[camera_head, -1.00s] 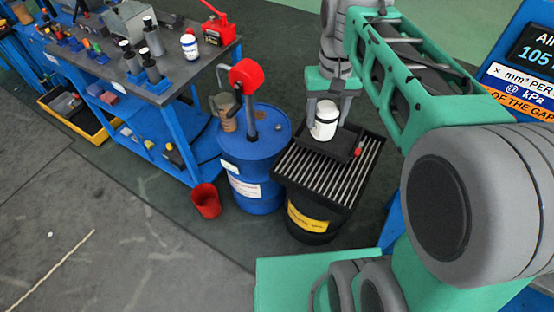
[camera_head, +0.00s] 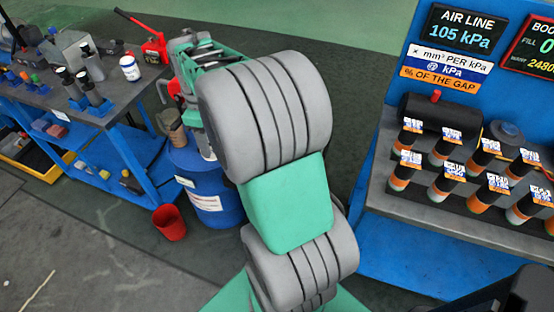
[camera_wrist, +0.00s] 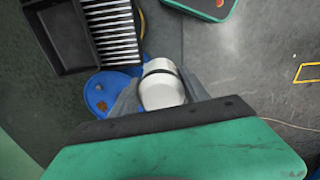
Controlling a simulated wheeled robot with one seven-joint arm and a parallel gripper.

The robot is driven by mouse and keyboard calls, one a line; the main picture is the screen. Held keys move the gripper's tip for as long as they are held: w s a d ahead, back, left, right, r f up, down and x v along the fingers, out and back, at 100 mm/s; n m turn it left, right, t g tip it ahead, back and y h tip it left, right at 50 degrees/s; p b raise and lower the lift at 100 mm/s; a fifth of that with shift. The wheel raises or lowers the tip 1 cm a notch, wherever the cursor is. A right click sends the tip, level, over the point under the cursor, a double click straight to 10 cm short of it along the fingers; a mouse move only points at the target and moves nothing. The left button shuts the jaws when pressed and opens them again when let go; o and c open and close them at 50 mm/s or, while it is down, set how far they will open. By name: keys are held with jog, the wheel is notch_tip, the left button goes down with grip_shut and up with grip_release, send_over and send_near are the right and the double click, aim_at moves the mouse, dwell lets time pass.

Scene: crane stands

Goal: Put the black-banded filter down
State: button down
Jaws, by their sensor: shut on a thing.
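The black-banded filter (camera_wrist: 160,90) is a white cylinder with a dark band near its upper end in the wrist view. My gripper (camera_wrist: 162,98) is shut on it, with one grey finger on each side. The filter shows above the edge of a blue drum and dark floor; its height over them is hard to tell. In the head view my arm hides the gripper and the held filter.
The blue drum (camera_head: 207,197) stands beside a red bucket (camera_head: 169,222). A black tray (camera_wrist: 62,40) lies by a slatted drain top (camera_wrist: 112,28). A tool bench (camera_head: 115,108) at left bears another white can (camera_head: 131,68). A blue stand with a grey shelf (camera_head: 440,205) of labelled cylinders is at right.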

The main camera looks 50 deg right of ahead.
jog(key=s+d+f+n+b, duration=0.1)
jog(key=s+d+f+n, duration=0.15)
jog(key=d+f, duration=0.4)
jog(key=s+d+f+n+b, duration=0.1)
jog(key=s+d+f+n, duration=0.1)
jog(key=d+f+n, duration=0.45)
jog(key=s+d+f+m, duration=0.1)
jog(key=s+d+f, duration=0.4)
jog(key=s+d+f+m+p, duration=0.1)
jog(key=s+d+f, duration=0.4)
jog(key=shift+s+d+f, duration=0.1)
jog(key=shift+s+f, duration=0.2)
jog(key=shift+f, duration=0.35)
jog(key=c, duration=0.5)
grip_release()
